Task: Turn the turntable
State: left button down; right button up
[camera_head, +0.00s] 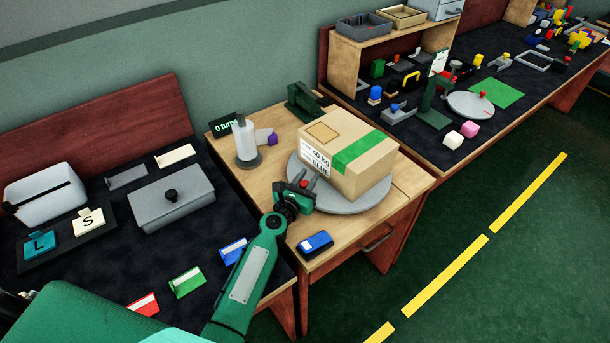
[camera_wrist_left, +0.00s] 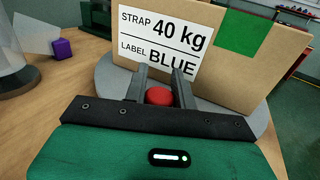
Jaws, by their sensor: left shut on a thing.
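The grey round turntable (camera_head: 352,206) sits on a wooden table and also shows in the left wrist view (camera_wrist_left: 256,118). A cardboard box (camera_head: 372,169) with a green strap and a label reading "STRAP 40 kg, LABEL BLUE" stands on it; the box fills the back of the left wrist view (camera_wrist_left: 115,15). My left gripper (camera_head: 300,183) is at the turntable's left rim, in front of the box. In the left wrist view its fingers (camera_wrist_left: 160,90) are shut on a red knob (camera_wrist_left: 159,96). My right gripper is not in view.
A sign reading "0 turns" (camera_head: 225,127), a white wrap roll on a stand (camera_head: 244,140) and a purple cube (camera_head: 272,139) are behind. A blue-topped device (camera_head: 315,243) lies at the table's front. A dark bench (camera_head: 110,235) with a grey lidded box (camera_head: 171,199) is left.

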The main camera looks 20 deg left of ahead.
pick_arm(q)
jog(key=shift+s+d+y, duration=0.2)
jog(key=shift+d+y, duration=0.05)
jog(key=shift+y, duration=0.05)
jog(key=c, duration=1.1)
grip_release()
jog(key=shift+c, duration=0.2)
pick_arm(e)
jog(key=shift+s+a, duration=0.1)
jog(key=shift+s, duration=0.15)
